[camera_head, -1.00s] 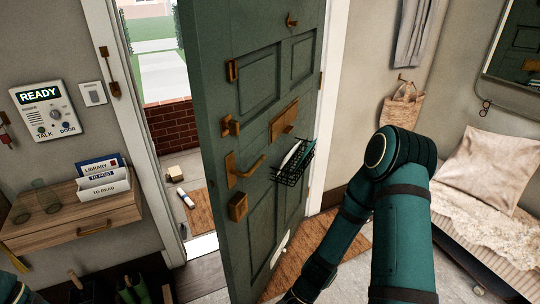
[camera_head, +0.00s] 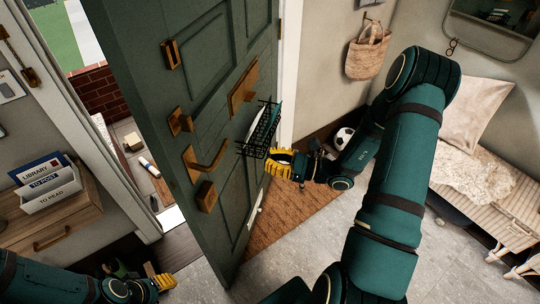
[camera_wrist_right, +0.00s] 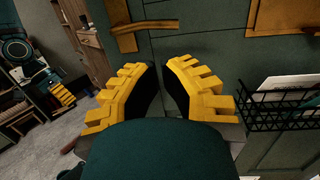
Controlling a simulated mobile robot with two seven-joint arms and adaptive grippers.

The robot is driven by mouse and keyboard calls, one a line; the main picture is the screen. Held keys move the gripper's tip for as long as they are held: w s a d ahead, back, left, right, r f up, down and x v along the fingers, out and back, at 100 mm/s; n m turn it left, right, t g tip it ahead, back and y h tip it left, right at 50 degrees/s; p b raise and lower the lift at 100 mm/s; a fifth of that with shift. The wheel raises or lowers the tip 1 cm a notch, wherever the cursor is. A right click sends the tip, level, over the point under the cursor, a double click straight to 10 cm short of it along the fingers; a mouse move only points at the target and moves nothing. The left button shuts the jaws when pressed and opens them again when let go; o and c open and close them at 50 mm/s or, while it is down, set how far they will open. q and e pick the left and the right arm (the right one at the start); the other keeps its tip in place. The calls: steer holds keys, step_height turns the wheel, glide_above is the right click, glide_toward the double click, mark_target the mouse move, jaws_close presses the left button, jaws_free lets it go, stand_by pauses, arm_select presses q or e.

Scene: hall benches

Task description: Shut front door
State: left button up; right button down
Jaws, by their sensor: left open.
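The green front door (camera_head: 215,105) stands ajar, with daylight and a brick wall showing past its free edge on the left. Its inner face carries a brass lever handle (camera_head: 208,160), which also shows at the top of the right wrist view (camera_wrist_right: 145,25). My right gripper (camera_head: 278,163) is in front of the door's inner face, right of the handle and just below the wire basket. Its yellow fingers are apart with nothing between them; I cannot tell whether they touch the door. My left gripper (camera_head: 165,282) is open and empty at the lower left, away from the door.
A wire basket (camera_head: 258,135) with papers hangs on the door; it also shows in the right wrist view (camera_wrist_right: 275,112). A drawer shelf (camera_head: 50,232) with a letter rack is left. A doormat (camera_head: 290,215) lies right of the door. A bench (camera_head: 505,200) stands at right.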

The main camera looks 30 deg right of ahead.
steer(key=f+x, duration=0.1)
steer(key=x, duration=1)
steer(key=shift+r, duration=0.45)
